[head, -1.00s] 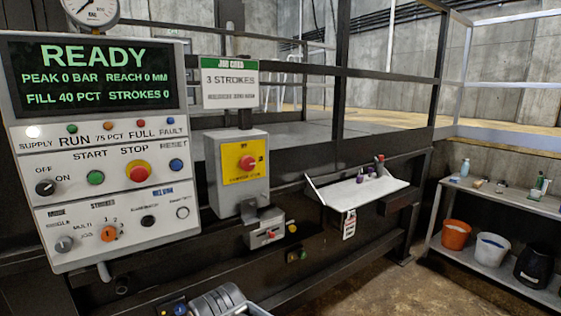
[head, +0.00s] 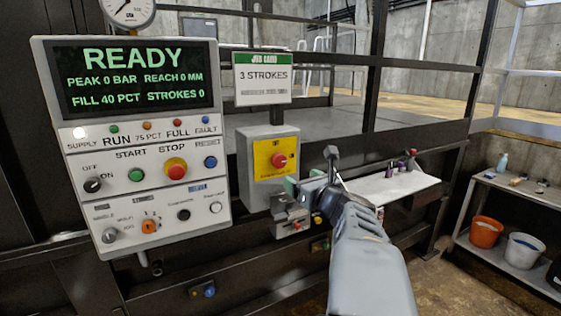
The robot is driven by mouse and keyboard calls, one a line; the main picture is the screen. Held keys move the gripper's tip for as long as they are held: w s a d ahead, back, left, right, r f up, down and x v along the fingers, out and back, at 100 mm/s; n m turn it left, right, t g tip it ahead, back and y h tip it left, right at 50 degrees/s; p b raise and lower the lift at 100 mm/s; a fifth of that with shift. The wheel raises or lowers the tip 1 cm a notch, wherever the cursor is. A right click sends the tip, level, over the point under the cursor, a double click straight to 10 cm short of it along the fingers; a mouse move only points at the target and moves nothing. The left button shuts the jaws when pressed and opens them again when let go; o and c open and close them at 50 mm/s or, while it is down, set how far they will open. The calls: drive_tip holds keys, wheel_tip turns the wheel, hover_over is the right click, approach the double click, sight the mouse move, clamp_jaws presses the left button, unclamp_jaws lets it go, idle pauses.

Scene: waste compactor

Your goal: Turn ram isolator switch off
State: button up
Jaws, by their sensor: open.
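The ram isolator switch (head: 279,160) is a red rotary knob on a yellow plate, on the front of a grey box (head: 256,198) right of the control panel. The small lettering on its plate is too blurred to read. My gripper (head: 312,180) is open and empty, in front of the box's lower right side, below and right of the knob. It appears apart from the knob. My arm reaches in from the bottom right and hides part of the area under the box.
The control panel (head: 130,225) on the left shows READY on its screen (head: 133,77). A job card (head: 263,79) above the box reads 3 STROKES. A white shelf (head: 400,186) with small items is to the right. Buckets (head: 486,232) stand on a rack further right.

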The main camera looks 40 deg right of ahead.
sight(281, 163)
drive_tip(key=shift+m, duration=0.3)
drive_tip(key=w+p, duration=0.1)
drive_tip(key=w, duration=0.3)
drive_tip(key=w+d+p, duration=0.1)
drive_tip(key=w, duration=0.4)
drive_tip(key=w+d+p, duration=0.1)
drive_tip(key=w, duration=0.3)
drive_tip(key=shift+w+d+r, duration=0.15)
drive_tip(key=c, duration=0.9)
